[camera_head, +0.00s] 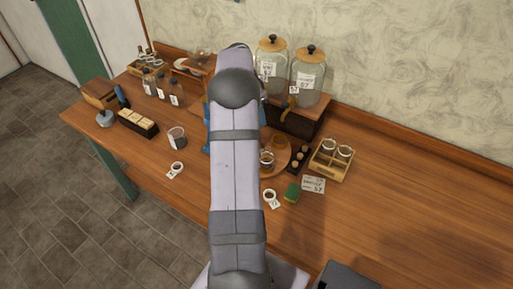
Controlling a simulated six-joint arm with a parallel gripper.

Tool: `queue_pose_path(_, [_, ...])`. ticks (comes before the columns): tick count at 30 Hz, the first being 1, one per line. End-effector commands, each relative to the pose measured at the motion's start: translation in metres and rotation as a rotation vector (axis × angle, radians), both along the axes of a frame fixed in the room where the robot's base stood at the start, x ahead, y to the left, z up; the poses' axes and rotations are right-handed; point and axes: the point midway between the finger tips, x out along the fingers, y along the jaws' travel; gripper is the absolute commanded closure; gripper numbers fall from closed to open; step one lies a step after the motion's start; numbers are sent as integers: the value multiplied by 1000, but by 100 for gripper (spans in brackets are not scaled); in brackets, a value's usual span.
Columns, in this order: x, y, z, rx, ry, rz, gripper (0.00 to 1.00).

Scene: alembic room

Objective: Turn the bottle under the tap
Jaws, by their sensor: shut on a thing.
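My grey arm (236,165) fills the middle of the view and hides my gripper and whatever is at its end. Small blue parts show at both sides of the arm; I cannot tell what they belong to. Two large glass jars with wooden lids stand on a dark wooden stand at the back, a left one (270,60) and a right one (309,78). A small tap (291,103) shows low between them. Several small dark labelled bottles (161,86) stand at the back left. No bottle shows under the tap from here.
A glass jar (267,160) stands on a round wooden board right of my arm. A glass beaker (176,137) stands left of my arm. The table's right side (400,210) is clear.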

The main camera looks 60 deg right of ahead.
Motion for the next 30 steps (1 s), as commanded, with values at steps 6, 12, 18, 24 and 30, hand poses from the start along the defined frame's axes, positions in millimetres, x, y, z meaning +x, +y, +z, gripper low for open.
queue_pose_path(6, [-1,0,1,-1,-2,240,94])
queue_pose_path(12, [1,0,1,-1,-3,396,94])
queue_pose_path(18, [1,0,1,-3,-3,430,94])
queue_pose_path(24, [2,-1,1,-3,-3,432,94])
queue_pose_path(30, [1,-1,2,-3,-4,531,94])
